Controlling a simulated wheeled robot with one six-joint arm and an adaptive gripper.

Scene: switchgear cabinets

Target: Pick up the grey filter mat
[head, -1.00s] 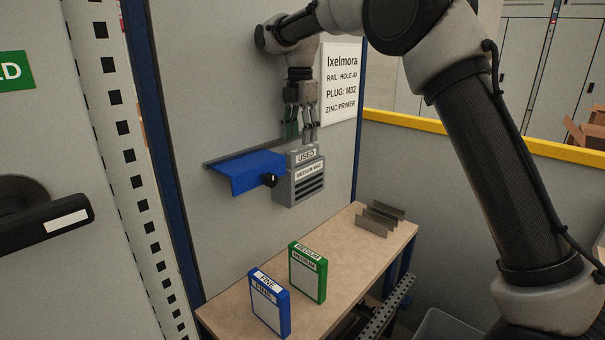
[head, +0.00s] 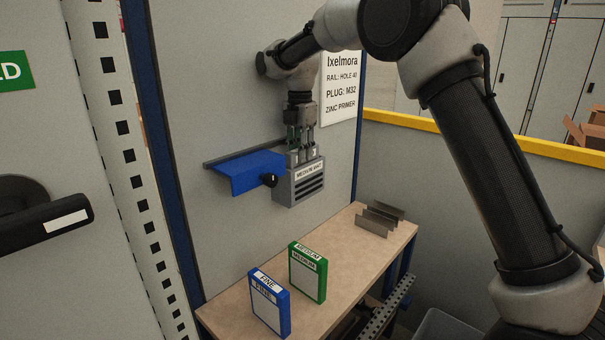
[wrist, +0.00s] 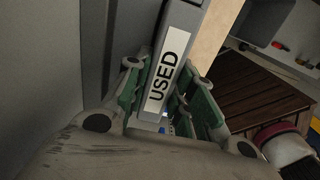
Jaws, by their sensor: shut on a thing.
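The grey filter mat (wrist: 166,72) carries a white USED label and stands between my gripper's green-padded fingers in the wrist view. My gripper (head: 302,151) points down and is shut on the mat's upper edge. In the head view the fingers cover the USED label. The mat sits at the grey slotted housing (head: 307,189) on the cabinet wall, labelled MEDIUM MAT. I cannot tell how deep the mat sits in it.
A blue hinged cover (head: 247,174) with a black knob (head: 269,180) is just left of the housing. Below, a bench (head: 345,252) holds a blue FINE filter (head: 269,304), a green MEDIUM filter (head: 307,275) and grey plates (head: 380,219). A sign (head: 341,87) hangs behind, to the right.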

